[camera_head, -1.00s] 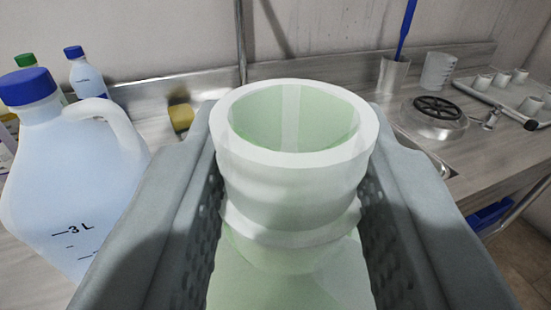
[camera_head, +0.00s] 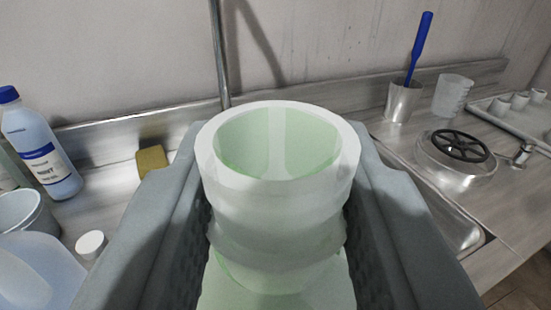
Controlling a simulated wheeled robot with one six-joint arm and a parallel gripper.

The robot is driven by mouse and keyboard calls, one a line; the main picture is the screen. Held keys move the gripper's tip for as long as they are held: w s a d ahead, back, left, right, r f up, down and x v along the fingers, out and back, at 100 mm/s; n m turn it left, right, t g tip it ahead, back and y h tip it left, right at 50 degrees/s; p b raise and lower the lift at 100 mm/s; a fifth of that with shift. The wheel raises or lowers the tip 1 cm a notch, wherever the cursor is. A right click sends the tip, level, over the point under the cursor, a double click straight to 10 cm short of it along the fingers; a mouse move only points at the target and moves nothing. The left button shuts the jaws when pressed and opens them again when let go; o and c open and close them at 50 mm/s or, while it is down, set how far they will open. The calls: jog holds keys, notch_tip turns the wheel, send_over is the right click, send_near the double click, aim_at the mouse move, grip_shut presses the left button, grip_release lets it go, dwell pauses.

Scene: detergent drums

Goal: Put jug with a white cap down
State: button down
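My gripper (camera_head: 278,215) is shut around the neck of a pale green translucent jug (camera_head: 275,285), one grey finger on each side. The jug's neck ends in a wide white ring (camera_head: 278,180) that looks open at the top, with green showing inside. The jug's lower body is out of the picture, so I cannot tell whether it touches the counter. A small white round cap (camera_head: 90,245) lies on the counter at the left, apart from the jug.
A blue-capped bottle (camera_head: 40,145), a grey pot (camera_head: 22,210) and a pale blue container (camera_head: 38,275) stand at left. A yellow sponge (camera_head: 152,161) lies behind. At right are a sink (camera_head: 462,235), a cup with a blue brush (camera_head: 399,102), a clear beaker (camera_head: 453,95) and a tray (camera_head: 497,110).

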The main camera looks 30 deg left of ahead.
jog(key=f+x, duration=0.1)
jog(key=x, duration=0.8)
jog(key=f+x, duration=0.2)
jog(key=x, duration=0.7)
jog(key=shift+f, duration=0.25)
jog(key=shift+d+f, duration=0.1)
jog(key=shift+f, duration=0.35)
jog(key=c, duration=1)
grip_release()
jog(key=shift+f, duration=0.1)
jog(key=shift+c, duration=0.2)
jog(key=v, duration=0.8)
jog(key=r+v, duration=0.1)
jog(key=v, duration=0.3)
jog(key=shift+r, duration=0.1)
